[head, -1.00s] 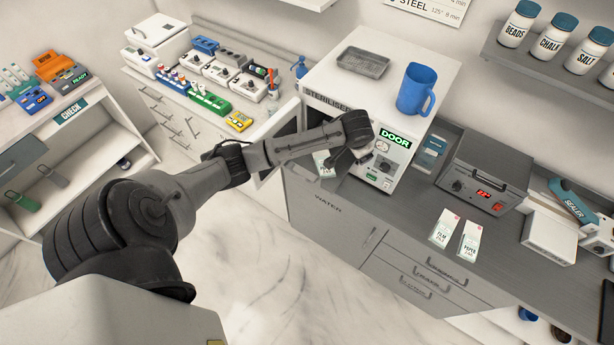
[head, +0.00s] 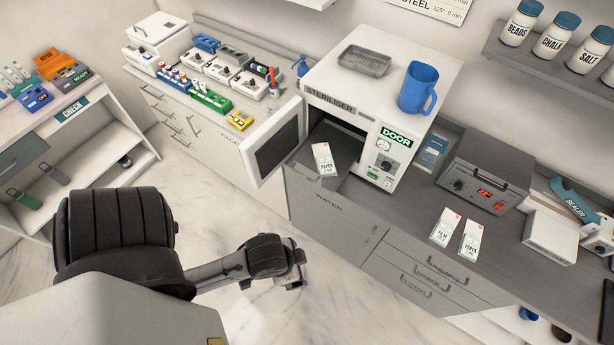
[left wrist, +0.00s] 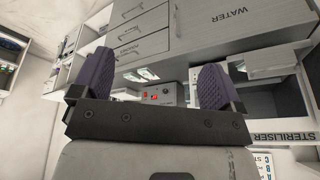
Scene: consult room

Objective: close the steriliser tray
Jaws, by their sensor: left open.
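The steriliser (head: 390,75) is a white box on the grey counter, its door (head: 272,142) swung open to the left. A grey tray (head: 343,166) appears drawn out of its opening, with a paper pouch (head: 323,158) on it; the tray's exact edges are hard to tell from the counter. The tray also shows in the left wrist view (left wrist: 282,58). My left gripper (head: 296,272) is low over the floor in front of the cabinet, clear of the tray and door. Its two fingers are apart and empty in the left wrist view (left wrist: 157,82). My right gripper is out of view.
A shallow grey tray (head: 364,61) and a blue jug (head: 417,88) stand on the steriliser. The open door sticks out over the floor side. The floor in front is free.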

